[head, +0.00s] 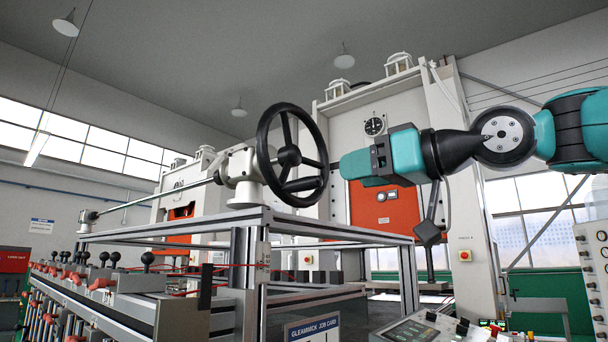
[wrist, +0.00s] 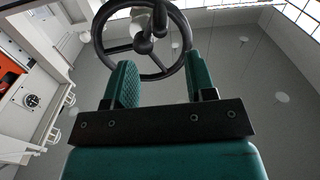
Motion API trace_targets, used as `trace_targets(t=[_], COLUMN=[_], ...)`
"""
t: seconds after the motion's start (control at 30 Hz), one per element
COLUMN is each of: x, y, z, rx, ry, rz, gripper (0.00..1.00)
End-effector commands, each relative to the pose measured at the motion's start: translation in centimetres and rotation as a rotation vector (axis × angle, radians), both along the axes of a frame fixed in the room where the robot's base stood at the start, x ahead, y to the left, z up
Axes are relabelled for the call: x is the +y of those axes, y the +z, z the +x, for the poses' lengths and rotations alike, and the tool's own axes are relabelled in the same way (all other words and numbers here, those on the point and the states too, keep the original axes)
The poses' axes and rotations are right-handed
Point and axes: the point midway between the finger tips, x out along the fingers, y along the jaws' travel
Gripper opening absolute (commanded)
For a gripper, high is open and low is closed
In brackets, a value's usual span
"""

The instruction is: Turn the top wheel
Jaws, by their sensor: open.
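The top wheel is a black handwheel (head: 289,155) with spokes and a round hub, on a white gearbox (head: 243,172) above a metal frame. A knob handle on its rim shows in the wrist view, where the wheel (wrist: 143,46) is at the top. My gripper (head: 347,166) is just right of the wheel in the head view, at about hub height. In the wrist view its two green fingers (wrist: 160,78) are apart and nothing is held. The near rim appears beyond and between the fingertips. I cannot tell the exact gap between them.
A shaft (head: 158,198) runs left from the gearbox. The aluminium frame (head: 230,217) lies below the wheel. Levers with black knobs (head: 114,257) stand at lower left, and a control panel (head: 418,329) at lower right. A large white press stands behind my gripper.

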Motion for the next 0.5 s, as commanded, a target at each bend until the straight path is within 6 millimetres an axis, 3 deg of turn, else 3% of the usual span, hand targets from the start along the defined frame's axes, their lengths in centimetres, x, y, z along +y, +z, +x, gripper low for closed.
trace_targets(t=[0.23,0.5], x=[4.8,8.0], y=[0.4,0.3], z=[3.5,6.2], rx=[0.004,0.002], ry=[0.006,0.001], rz=[-0.002,-0.001], gripper=[0.51,0.51])
